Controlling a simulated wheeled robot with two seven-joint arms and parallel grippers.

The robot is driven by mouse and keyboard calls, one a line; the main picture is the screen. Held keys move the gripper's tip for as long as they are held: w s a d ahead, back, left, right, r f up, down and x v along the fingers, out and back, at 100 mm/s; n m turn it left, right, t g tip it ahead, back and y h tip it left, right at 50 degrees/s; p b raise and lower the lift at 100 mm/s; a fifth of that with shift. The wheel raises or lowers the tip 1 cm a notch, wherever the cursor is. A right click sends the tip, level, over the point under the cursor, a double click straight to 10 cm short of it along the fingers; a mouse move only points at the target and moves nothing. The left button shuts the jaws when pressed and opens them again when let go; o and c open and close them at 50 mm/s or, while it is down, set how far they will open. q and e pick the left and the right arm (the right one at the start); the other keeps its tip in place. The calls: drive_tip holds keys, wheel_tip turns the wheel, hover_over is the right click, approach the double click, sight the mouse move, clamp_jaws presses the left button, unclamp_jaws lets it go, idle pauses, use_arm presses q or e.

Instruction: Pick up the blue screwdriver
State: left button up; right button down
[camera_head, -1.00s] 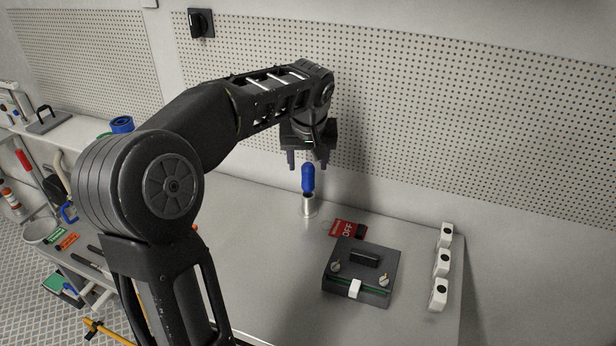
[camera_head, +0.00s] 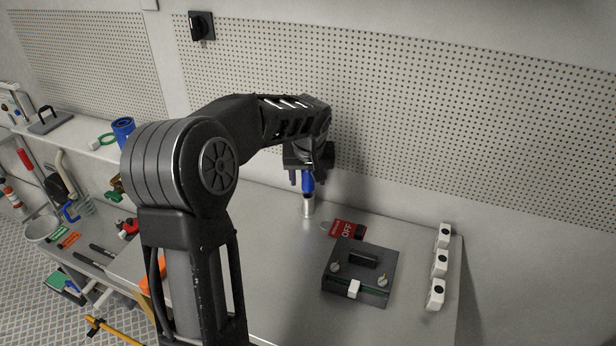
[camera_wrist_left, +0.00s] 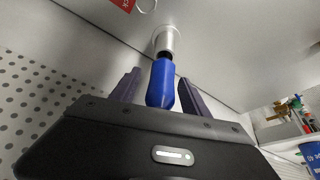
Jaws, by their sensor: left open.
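The blue screwdriver (camera_head: 308,183) stands upright, handle up, in a small silver metal holder (camera_head: 308,207) on the table. My left gripper (camera_head: 307,184) is above the holder with its fingers pointing down, open around the blue handle. In the left wrist view the blue handle (camera_wrist_left: 161,84) lies between the two fingers (camera_wrist_left: 157,88), with a gap on each side. The silver holder (camera_wrist_left: 166,40) shows beyond the handle tip. The screwdriver's shaft is mostly hidden inside the holder. My right gripper is not in view.
A dark box with a black handle (camera_head: 359,271) is nearer. Several white blocks (camera_head: 440,264) line the table's right edge. A perforated wall (camera_head: 430,110) rises close behind. A side shelf with tools is at left.

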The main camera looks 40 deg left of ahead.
use_arm(q)
drive_tip(key=shift+c, duration=0.4)
clamp_jaws()
idle(0.6)
idle(0.9)
